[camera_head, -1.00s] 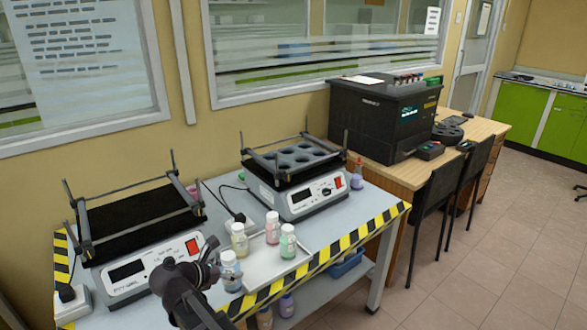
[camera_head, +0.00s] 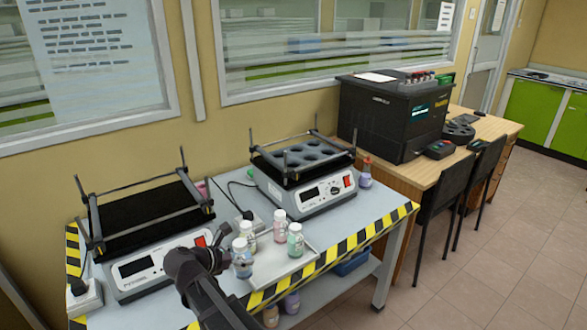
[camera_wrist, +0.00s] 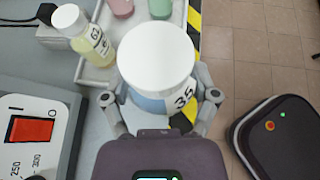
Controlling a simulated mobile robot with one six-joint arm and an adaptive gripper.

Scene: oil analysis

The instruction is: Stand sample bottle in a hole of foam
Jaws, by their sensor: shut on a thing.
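My gripper (camera_wrist: 160,104) is shut on a white-capped sample bottle (camera_wrist: 160,62) labelled 35, with blue contents. The bottle is upright between the fingers and seen from above in the wrist view. In the head view the held bottle (camera_head: 243,265) is at the left end of the tray, beside my gripper (camera_head: 226,258); I cannot tell its height over the table. The black foam (camera_head: 303,157) with several round holes sits on the right-hand shaker, behind and right of the bottle. No bottle shows in its visible holes.
A pale tray (camera_head: 268,275) holds yellow, pink and green bottles; the yellow one (camera_wrist: 88,38) is close to the held bottle. The left shaker (camera_head: 150,270) has a flat black top with rails. Rails and corner posts (camera_head: 355,135) surround the foam. A purple-bodied bottle (camera_head: 365,178) stands right of it.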

